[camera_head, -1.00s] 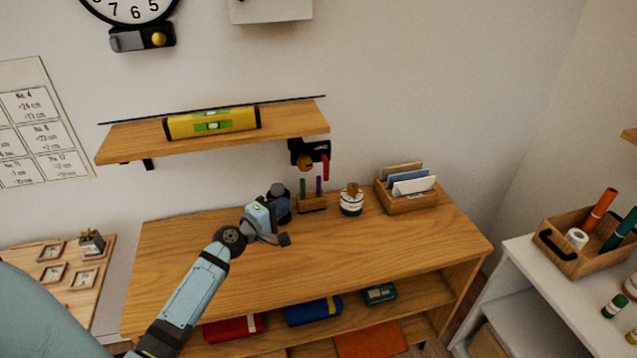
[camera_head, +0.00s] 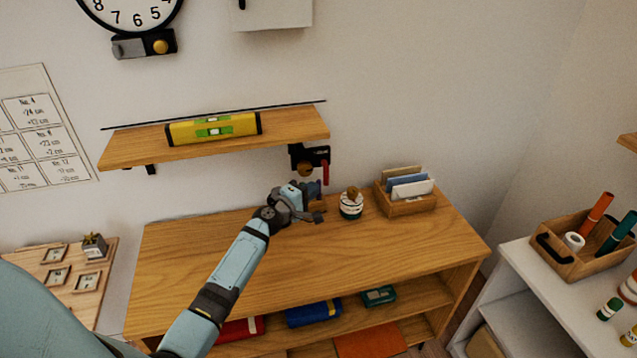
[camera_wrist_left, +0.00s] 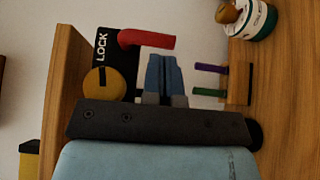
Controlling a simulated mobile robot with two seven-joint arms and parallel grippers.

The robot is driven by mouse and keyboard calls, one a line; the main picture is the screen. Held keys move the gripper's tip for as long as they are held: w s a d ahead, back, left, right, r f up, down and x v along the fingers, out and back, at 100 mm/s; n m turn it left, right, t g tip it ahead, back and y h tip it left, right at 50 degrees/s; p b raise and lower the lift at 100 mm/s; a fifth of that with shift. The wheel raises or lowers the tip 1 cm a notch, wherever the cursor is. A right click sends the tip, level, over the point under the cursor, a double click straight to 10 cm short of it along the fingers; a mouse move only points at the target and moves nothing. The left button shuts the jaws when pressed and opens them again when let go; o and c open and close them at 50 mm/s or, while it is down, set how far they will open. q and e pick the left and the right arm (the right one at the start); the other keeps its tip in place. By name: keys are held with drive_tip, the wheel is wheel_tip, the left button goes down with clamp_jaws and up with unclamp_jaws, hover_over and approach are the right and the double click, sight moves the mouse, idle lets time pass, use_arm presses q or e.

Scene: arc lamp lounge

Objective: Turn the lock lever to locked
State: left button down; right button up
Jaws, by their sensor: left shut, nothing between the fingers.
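The lock is a black plate (camera_head: 308,156) on the wall just under the right end of the shelf. It has a brass-coloured round knob (camera_head: 305,169) and a red lever (camera_head: 326,172) that hangs down. In the left wrist view, turned sideways, the plate (camera_wrist_left: 103,47) reads LOCK and the red lever (camera_wrist_left: 148,40) lies just beyond the fingertips. My left gripper (camera_head: 314,187) is shut and empty, a little below the lock in the head view. Its fingers (camera_wrist_left: 164,68) are together in the wrist view; touching the lever cannot be made out. My right gripper is not in view.
The wooden shelf (camera_head: 115,156) holds a yellow spirit level (camera_head: 213,128) above left. On the cabinet top (camera_head: 390,243), a striped jar (camera_head: 351,206) and a letter box (camera_head: 407,206) stand to the right. Purple and green pens (camera_wrist_left: 210,69) in a holder sit near the fingers.

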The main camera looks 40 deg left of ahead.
sight(324, 181)
use_arm(q)
drive_tip(key=shift+w+d, duration=0.2)
drive_tip(key=shift+w, duration=1.3)
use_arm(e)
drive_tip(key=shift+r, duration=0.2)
